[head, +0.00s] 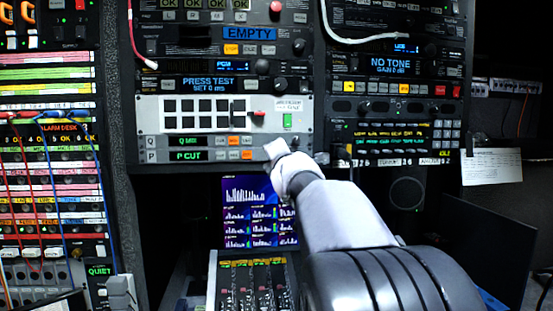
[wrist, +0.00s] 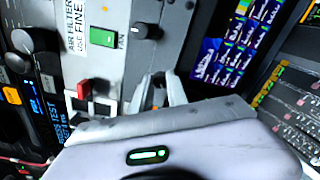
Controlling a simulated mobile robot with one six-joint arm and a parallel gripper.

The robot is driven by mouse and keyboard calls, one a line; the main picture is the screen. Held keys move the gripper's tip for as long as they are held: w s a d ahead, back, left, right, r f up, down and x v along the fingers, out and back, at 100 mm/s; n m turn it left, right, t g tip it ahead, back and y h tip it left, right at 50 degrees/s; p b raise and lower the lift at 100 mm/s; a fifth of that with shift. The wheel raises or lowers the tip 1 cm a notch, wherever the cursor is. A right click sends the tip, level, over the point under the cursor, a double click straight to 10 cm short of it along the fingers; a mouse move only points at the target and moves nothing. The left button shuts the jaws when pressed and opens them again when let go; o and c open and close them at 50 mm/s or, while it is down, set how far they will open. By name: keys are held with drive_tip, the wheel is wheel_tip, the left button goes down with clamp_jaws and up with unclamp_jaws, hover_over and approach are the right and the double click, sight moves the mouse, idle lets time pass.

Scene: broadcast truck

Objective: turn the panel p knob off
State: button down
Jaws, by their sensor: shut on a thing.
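In the wrist view my gripper's two grey fingers (wrist: 164,90) reach to the panel edge, close together. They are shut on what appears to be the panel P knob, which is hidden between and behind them. The knob's pointer cannot be seen.
Panel Q (head: 165,142) is just above. A black knob (wrist: 147,31) sits close beside my fingers, near the green FAN switch (wrist: 103,37). A red-capped switch (wrist: 84,89) is also near. Below the rack are a screen (head: 250,205) and a fader desk (head: 250,285).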

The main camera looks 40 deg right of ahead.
drive_tip(key=shift+n, duration=0.6)
drive_tip(key=c, duration=1.3)
unclamp_jaws()
drive_tip(key=v, duration=1.7)
drive_tip(key=shift+s, duration=0.2)
